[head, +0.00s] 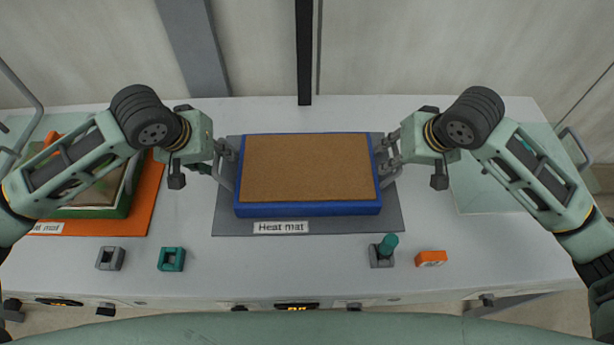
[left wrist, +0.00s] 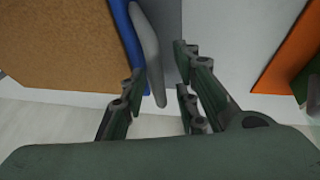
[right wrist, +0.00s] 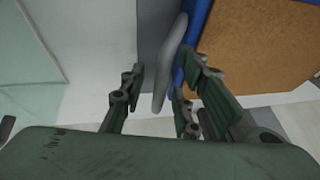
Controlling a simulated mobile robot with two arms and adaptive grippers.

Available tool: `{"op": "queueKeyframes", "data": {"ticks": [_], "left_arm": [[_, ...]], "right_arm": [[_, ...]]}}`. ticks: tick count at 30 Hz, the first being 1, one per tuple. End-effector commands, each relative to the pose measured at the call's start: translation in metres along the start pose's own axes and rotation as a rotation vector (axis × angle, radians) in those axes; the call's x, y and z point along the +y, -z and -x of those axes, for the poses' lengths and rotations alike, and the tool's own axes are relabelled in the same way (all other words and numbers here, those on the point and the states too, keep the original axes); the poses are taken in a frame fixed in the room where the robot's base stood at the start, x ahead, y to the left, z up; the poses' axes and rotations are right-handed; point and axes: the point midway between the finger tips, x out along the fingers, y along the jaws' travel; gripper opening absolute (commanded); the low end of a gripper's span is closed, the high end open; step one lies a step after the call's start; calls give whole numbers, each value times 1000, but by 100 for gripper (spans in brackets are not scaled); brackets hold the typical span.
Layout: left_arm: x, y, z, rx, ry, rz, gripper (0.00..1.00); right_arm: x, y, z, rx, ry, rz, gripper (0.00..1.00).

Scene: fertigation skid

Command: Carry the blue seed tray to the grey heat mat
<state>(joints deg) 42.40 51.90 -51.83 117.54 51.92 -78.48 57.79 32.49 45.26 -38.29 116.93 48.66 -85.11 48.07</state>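The blue seed tray (head: 308,209), filled with brown material, lies flat on the grey heat mat (head: 393,222), which shows around its edges; I see no clear gap beneath it. The mat bears a "Heat mat" label. My left gripper (head: 223,156) is at the tray's left grey handle (left wrist: 149,50); in the left wrist view its fingers stand apart, with the handle between them and free space beside it. My right gripper (head: 388,158) is at the right grey handle (right wrist: 171,65); its fingers are also spread, with the handle between them and not clamped.
An orange mat (head: 145,195) with a green tray (head: 125,205) lies at the left, partly behind my left arm. A glass-like panel (head: 485,190) is at the right. Small grey (head: 110,258) and teal (head: 171,259) blocks, a teal-knobbed part (head: 386,247) and an orange block (head: 430,258) line the front.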

Motion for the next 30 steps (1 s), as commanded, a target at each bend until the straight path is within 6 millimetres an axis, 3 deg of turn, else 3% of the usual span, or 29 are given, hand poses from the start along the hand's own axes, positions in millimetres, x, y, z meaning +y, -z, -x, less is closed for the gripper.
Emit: {"op": "queueKeyframes", "data": {"ticks": [5,19,26,30], "left_arm": [[0,1,15,2,-2,0,28],[0,1,105,3,1,0,28],[-1,0,120,1,2,1,28],[-1,0,120,0,2,1,28]], "right_arm": [[-1,0,0,1,2,0,29],[-1,0,0,2,4,-1,29],[-1,1,6,3,4,-1,29],[-1,2,26,6,4,0,29]]}}
